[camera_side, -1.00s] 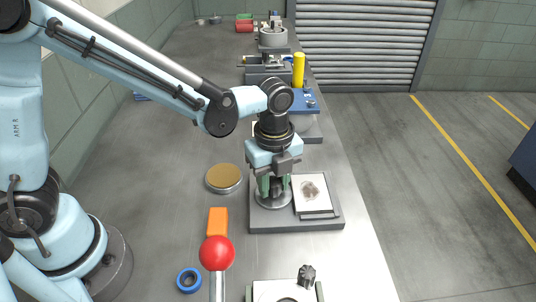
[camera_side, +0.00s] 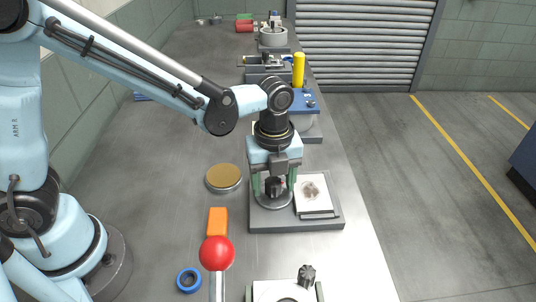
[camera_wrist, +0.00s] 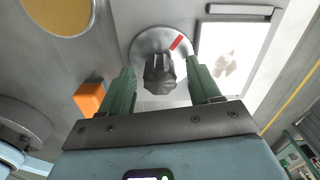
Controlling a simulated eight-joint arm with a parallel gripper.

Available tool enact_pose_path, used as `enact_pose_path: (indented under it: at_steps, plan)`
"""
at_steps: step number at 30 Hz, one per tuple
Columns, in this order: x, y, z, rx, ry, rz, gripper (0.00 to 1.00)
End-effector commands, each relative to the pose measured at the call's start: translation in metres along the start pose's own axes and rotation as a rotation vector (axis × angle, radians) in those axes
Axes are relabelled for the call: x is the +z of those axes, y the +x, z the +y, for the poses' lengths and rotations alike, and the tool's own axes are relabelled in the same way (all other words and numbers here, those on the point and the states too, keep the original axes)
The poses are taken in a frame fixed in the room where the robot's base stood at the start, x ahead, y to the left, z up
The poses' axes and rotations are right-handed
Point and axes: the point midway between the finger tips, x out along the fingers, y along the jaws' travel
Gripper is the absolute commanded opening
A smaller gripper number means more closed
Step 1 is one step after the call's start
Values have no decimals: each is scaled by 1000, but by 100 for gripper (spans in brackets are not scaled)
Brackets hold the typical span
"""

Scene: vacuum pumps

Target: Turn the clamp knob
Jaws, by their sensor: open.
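The dark clamp knob (camera_side: 273,187) stands on a round grey disc (camera_side: 267,203) on a grey base plate. In the wrist view the knob (camera_wrist: 160,76) is in the middle, and a red mark (camera_wrist: 177,42) shows on the disc (camera_wrist: 146,42) beyond it. My gripper (camera_side: 274,184) points down over the knob. Its green fingers are spread, one on each side of the knob, with a gap to it on both sides. The wrist view also shows my gripper (camera_wrist: 161,73) open and empty.
A white panel with a grey smudge (camera_side: 312,188) lies right of the disc. A gold-topped round part (camera_side: 224,177), an orange block (camera_side: 217,221), a red ball handle (camera_side: 216,253) and a blue ring (camera_side: 189,280) are nearby. A yellow cylinder (camera_side: 298,69) stands farther back.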

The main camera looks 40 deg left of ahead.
Motion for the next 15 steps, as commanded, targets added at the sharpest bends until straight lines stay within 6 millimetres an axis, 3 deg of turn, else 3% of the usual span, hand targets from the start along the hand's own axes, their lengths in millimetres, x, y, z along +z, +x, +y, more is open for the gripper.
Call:
enact_pose_path:
  at_steps: [15]
  plan:
    - [0,-18,0,0,0,0,63]
